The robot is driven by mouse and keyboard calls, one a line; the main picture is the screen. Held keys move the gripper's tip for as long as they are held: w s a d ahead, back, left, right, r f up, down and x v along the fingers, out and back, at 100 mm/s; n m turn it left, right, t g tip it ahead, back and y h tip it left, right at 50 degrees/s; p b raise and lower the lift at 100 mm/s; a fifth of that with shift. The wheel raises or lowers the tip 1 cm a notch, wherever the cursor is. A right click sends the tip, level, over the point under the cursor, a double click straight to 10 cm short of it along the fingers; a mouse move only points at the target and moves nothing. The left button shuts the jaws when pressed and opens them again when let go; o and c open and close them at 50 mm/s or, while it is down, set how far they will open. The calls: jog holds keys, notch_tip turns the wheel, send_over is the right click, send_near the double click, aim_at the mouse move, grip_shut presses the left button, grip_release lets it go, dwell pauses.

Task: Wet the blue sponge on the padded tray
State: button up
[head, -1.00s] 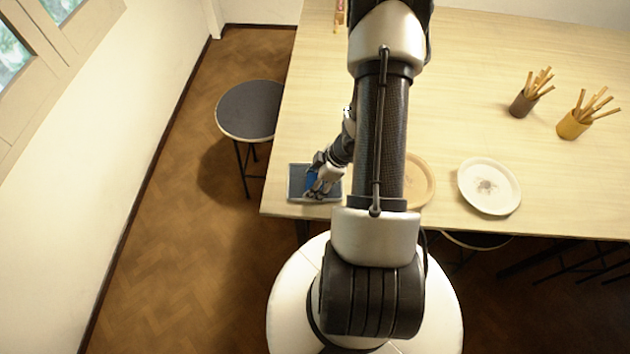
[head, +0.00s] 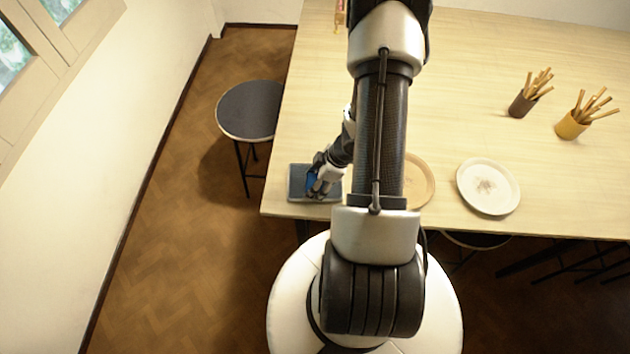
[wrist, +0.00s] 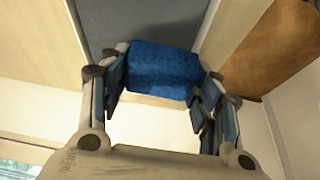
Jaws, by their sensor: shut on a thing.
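The blue sponge (wrist: 163,72) sits between the fingers of my gripper (head: 316,188), which is shut on it. In the head view the sponge (head: 312,178) shows only as a small blue patch, mostly hidden by the fingers. The padded tray (head: 293,184) is a small grey rectangle at the table's near left corner, and my gripper is over it. In the wrist view the tray's grey pad (wrist: 120,18) lies behind the sponge. I cannot tell whether the sponge touches the pad.
A tan plate (head: 424,182) is partly hidden behind my arm, with a pale speckled plate (head: 488,187) right of it. A dark cup (head: 522,105) and a yellow cup (head: 573,125) hold sticks. A stool (head: 250,110) stands left of the table (head: 460,90).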

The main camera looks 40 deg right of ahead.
jog(key=shift+r+p, duration=3.5)
jog(key=shift+p, duration=0.15)
jog(key=shift+f, duration=0.1)
jog(key=shift+f, duration=0.1)
notch_tip(320, 180, down, 7)
jog(key=b, duration=0.8)
jog(key=shift+r, duration=0.2)
